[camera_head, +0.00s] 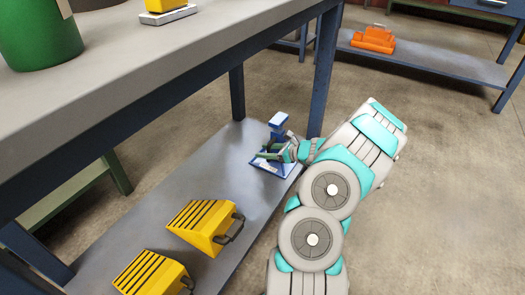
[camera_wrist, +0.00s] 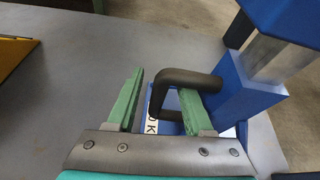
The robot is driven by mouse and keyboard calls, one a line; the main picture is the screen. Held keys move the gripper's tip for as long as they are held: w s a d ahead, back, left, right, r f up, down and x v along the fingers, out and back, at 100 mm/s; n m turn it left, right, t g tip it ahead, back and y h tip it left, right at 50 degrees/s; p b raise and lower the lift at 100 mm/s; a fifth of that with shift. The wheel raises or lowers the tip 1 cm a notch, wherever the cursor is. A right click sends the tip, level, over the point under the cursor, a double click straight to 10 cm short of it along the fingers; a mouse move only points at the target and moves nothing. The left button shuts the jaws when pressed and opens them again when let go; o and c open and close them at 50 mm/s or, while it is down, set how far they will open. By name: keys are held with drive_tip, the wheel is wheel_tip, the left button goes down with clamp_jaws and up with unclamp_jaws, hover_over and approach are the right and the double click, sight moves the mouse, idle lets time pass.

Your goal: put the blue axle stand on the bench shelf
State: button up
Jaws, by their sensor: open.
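The blue axle stand (camera_head: 278,119) is upright on the lower bench shelf (camera_head: 190,167), at its far right end near a bench leg. In the wrist view the stand (camera_wrist: 243,98) shows a blue post, a grey column, a blue top and a black loop handle (camera_wrist: 187,77). A white label with dark letters is partly hidden behind my fingers.
Two yellow ribbed blocks (camera_head: 203,224) with black handles stand on the shelf's near part. The bench top (camera_head: 120,60) overhangs, holding a green container (camera_head: 38,32) and a yellow item. Another low shelf (camera_head: 425,62) with an orange object (camera_head: 374,39) is behind. Floor at right is clear.

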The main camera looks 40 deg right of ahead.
drive_tip(key=p+v, duration=0.1)
drive_tip(key=v, duration=0.9)
drive_tip(key=shift+s, duration=0.25)
drive_tip(key=shift+d+r, duration=0.1)
